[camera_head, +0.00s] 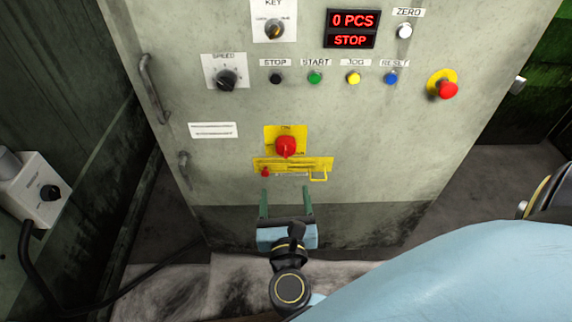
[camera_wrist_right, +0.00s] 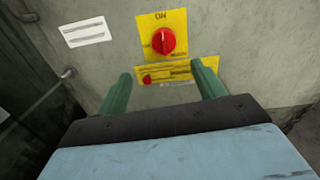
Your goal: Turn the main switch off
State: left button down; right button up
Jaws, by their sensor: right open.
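The main switch (camera_head: 286,146) is a red rotary knob on a yellow plate, low on the grey cabinet front. In the right wrist view the red knob (camera_wrist_right: 164,41) sits ahead of the fingers, with its white mark near upright. My right gripper (camera_head: 286,202) is open and empty, its two green fingers pointing at the cabinet just below the switch. In the wrist view its fingers (camera_wrist_right: 160,90) stand apart, with the knob beyond and between them, not touched. My left gripper does not show.
A yellow bracket (camera_head: 318,165) with a small red part (camera_head: 265,171) sits right below the switch. Above are a row of buttons, a speed knob (camera_head: 227,78), a red emergency button (camera_head: 446,89) and a display (camera_head: 351,28) reading "0 PCS STOP". A door handle (camera_head: 152,88) stands at left.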

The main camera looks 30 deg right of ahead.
aim_at(286, 150)
jog(key=shift+m+h, duration=0.3)
jog(key=shift+m, duration=0.2)
jog(key=b+x, duration=0.1)
jog(key=x, duration=1.1)
jog(key=shift+w+d, duration=0.1)
jog(key=shift+d, duration=0.25)
jog(key=shift+w+d, duration=0.25)
jog(key=shift+w, duration=0.15)
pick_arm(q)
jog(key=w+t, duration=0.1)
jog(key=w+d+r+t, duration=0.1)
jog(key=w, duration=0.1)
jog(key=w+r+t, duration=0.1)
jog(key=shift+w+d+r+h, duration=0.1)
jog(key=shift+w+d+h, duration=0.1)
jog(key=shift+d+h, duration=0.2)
pick_arm(e)
jog(key=c, duration=1)
